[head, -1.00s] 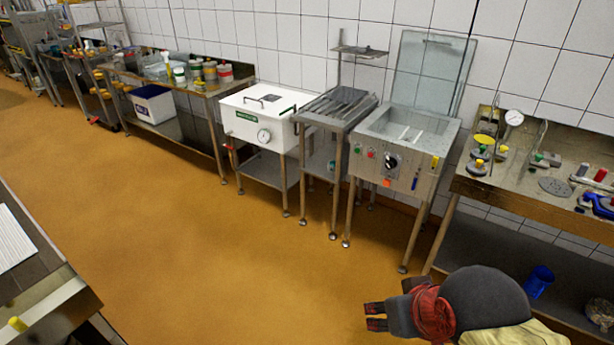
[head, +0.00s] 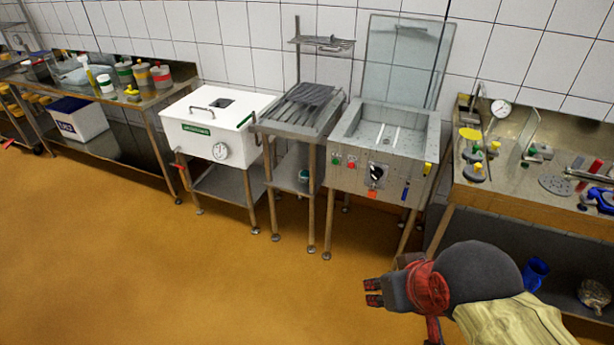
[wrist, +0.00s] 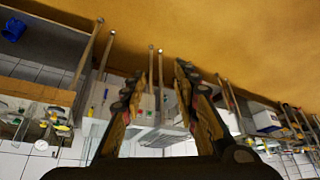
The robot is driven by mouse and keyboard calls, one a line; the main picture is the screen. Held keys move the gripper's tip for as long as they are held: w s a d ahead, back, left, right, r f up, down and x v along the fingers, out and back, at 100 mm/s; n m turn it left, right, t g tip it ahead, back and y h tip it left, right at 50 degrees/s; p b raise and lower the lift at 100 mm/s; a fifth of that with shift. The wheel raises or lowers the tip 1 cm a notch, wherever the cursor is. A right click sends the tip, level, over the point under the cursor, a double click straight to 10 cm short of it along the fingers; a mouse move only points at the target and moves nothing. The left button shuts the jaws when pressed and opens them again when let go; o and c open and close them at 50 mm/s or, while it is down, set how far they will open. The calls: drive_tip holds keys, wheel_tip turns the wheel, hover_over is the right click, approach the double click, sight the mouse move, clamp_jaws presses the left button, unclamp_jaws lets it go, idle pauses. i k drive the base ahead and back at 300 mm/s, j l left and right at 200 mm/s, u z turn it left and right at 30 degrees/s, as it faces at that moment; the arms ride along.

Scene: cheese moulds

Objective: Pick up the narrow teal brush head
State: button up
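I cannot make out a narrow teal brush head for certain. A small teal object (head: 304,175) sits on the lower shelf of the rack between the white vat and the steel basin; it is too small to identify. My gripper (head: 373,292) is held out over the orange floor at the lower right of the head view, well apart from that shelf. In the wrist view, which looks upside down, the two fingers of my gripper (wrist: 163,78) stand apart with nothing between them.
The white vat (head: 215,125), the steel rack (head: 300,118) and the steel basin (head: 388,140) line the wall. A cluttered bench (head: 510,190) with a blue cup (head: 535,272) below stands at right. Another bench (head: 150,98) holds tubs at left. The floor (head: 180,270) in front is clear.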

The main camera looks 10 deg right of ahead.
sight(304, 175)
drive_tip(key=i+z, duration=0.15)
drive_tip(key=i, duration=1.15)
drive_tip(key=i+j+z, duration=0.2)
drive_tip(key=i, duration=1.1)
drive_tip(key=l, duration=0.1)
